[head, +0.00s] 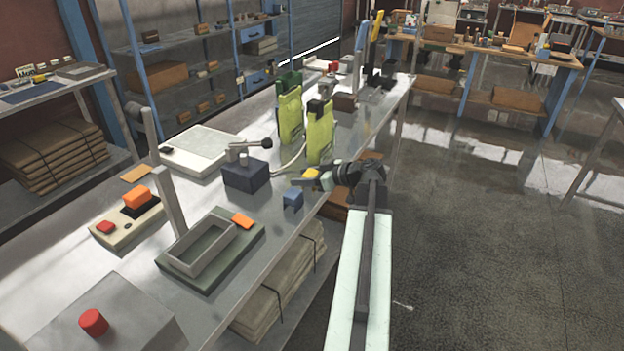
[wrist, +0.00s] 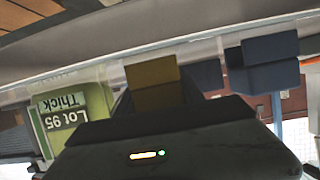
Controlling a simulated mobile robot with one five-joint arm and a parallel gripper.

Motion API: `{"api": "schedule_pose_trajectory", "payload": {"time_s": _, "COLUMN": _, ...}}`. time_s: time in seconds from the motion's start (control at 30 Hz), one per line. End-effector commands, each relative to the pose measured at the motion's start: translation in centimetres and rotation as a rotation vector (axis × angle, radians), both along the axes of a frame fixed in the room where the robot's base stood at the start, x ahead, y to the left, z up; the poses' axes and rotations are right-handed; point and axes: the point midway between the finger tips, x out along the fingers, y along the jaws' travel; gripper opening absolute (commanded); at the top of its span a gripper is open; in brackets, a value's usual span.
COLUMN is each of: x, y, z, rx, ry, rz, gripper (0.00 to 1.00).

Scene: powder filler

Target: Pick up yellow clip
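The yellow clip (head: 311,173) is small and sits at the table's right edge in the head view, partly hidden by my gripper (head: 303,181). In the wrist view the yellow clip (wrist: 152,80) is shaded and brownish, just beyond my gripper's dark body. My gripper's dark fingers (wrist: 155,100) show on either side of the clip's lower part. Whether they press on it or stand slightly apart is not clear. No lift of the clip off the table edge can be made out.
A blue clip (head: 293,199) is close by on the same edge; it also shows in the wrist view (wrist: 263,65). Open floor (head: 480,240) lies right of the table.

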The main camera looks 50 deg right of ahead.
Motion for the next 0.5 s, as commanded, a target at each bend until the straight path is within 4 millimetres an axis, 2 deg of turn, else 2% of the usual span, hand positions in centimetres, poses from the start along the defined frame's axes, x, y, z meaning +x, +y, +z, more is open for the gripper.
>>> {"api": "schedule_pose_trajectory", "payload": {"time_s": 0.33, "x": -0.1, "y": 0.0, "z": 0.3, "rx": 0.0, "ry": 0.0, "rz": 0.0, "gripper": 0.07}}
{"api": "schedule_pose_trajectory", "payload": {"time_s": 0.5, "x": -0.1, "y": -0.1, "z": 1.7, "rx": 0.001, "ry": 0.0, "rz": -0.001, "gripper": 0.07}}
